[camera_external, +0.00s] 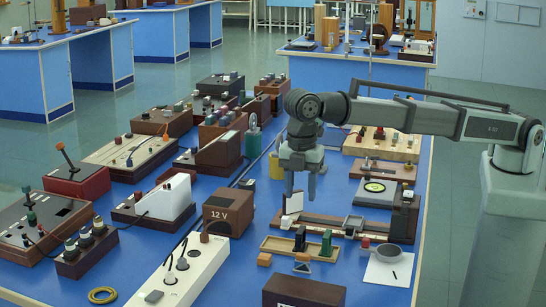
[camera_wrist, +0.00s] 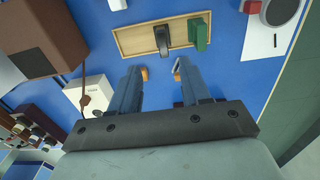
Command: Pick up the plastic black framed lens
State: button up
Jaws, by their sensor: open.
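A small upright black piece (camera_external: 300,238), which looks like the black framed lens, stands in a shallow wooden tray (camera_external: 270,243). In the wrist view it is a dark framed piece (camera_wrist: 162,38) in the tray, just beyond my fingertips. A green upright piece (camera_external: 326,243) stands to its right in the same tray; it also shows in the wrist view (camera_wrist: 200,32). My gripper (camera_external: 301,190) points down, open and empty, in the air above the tray area. In the wrist view its two fingers (camera_wrist: 160,72) are apart with blue table between them.
A brown 12 V box (camera_external: 228,212) stands to the left and a dark brown box (camera_external: 303,291) in front. A round grey piece (camera_external: 389,253) lies on white paper at right. A long rail with upright parts lies behind the tray.

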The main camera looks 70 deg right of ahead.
aim_at(301, 230)
notch_tip(301, 230, down, 7)
jog(key=shift+f, duration=0.15)
jog(key=shift+s+a+f, duration=0.1)
jog(key=shift+f, duration=1.2)
jog(key=shift+s+a+f, duration=0.1)
jog(key=shift+f, duration=1.2)
jog(key=shift+c, duration=0.5)
grip_shut()
